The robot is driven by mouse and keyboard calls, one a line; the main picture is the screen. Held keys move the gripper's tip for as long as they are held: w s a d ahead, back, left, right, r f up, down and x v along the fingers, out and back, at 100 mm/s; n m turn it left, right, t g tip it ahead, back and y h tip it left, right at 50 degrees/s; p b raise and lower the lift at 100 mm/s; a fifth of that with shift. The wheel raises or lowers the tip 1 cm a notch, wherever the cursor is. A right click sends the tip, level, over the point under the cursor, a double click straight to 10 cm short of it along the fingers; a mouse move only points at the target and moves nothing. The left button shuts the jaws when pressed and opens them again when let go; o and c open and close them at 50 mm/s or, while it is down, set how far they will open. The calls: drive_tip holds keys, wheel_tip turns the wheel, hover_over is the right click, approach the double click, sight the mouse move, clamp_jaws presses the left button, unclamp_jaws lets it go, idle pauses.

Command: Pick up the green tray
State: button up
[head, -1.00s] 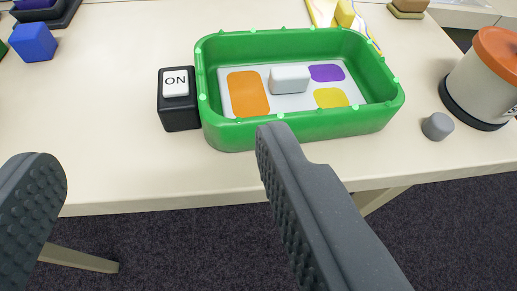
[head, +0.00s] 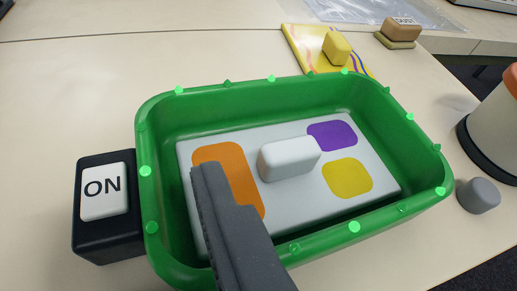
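The green tray (head: 290,92), an open box with rounded corners and small bright green knobs along its rim, stands on the cream table in the middle of the view. Inside lies a light grey panel with orange, purple and yellow patches and a white block (head: 289,158). One dark grey finger of my gripper (head: 228,215) reaches across the tray's near left wall. Its tip overlaps the orange patch; I cannot tell its height above the panel. The other finger is out of frame to the left, so the jaws stand wide apart. Part of the near wall is hidden by the finger.
A black box with a white ON button (head: 104,193) stands close against the tray's left side. A grey knob (head: 478,195) and a pale canister (head: 490,130) are at right. A yellow block (head: 336,47) and a stacked tan block (head: 400,32) sit behind. The table at back left is clear.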

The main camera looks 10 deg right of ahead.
sight(113, 194)
drive_tip(key=x, duration=0.4)
drive_tip(key=shift+w+f+b, duration=0.15)
drive_tip(key=shift+f+b, duration=0.1)
drive_tip(key=shift+b, duration=0.05)
drive_tip(key=c, duration=1.3)
drive_tip(key=shift+r, duration=0.15)
